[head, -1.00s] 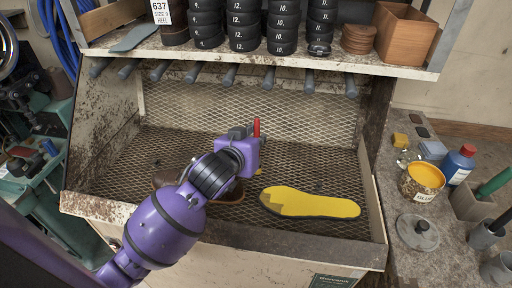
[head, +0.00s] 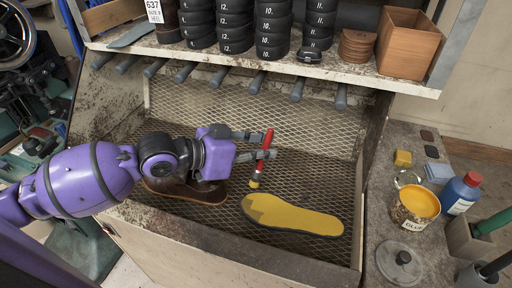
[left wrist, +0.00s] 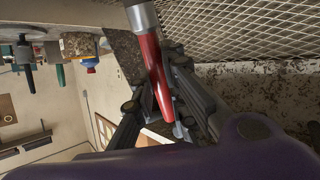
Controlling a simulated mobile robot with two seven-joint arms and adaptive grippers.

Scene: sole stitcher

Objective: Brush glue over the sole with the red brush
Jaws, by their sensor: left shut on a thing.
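My left gripper (head: 256,145) is shut on the red brush (head: 266,146), held upright with its yellowish bristle end down. The brush also shows between the fingers in the left wrist view (left wrist: 155,70). The bristles are just above or at the left end of the sole (head: 300,217); I cannot tell if they touch. The sole lies flat on the mesh, mostly yellow, with a darker tan patch at its left end and a dark rim. The open glue pot (head: 412,206), yellow inside, stands on the right bench. My right gripper is not in view.
A brown shoe or sole (head: 188,188) lies on the mesh partly under my left arm. A shelf (head: 250,64) with stacked black heels and a wooden box (head: 408,40) overhangs the back. A lid (head: 400,261) and blue bottle (head: 462,192) are on the right bench.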

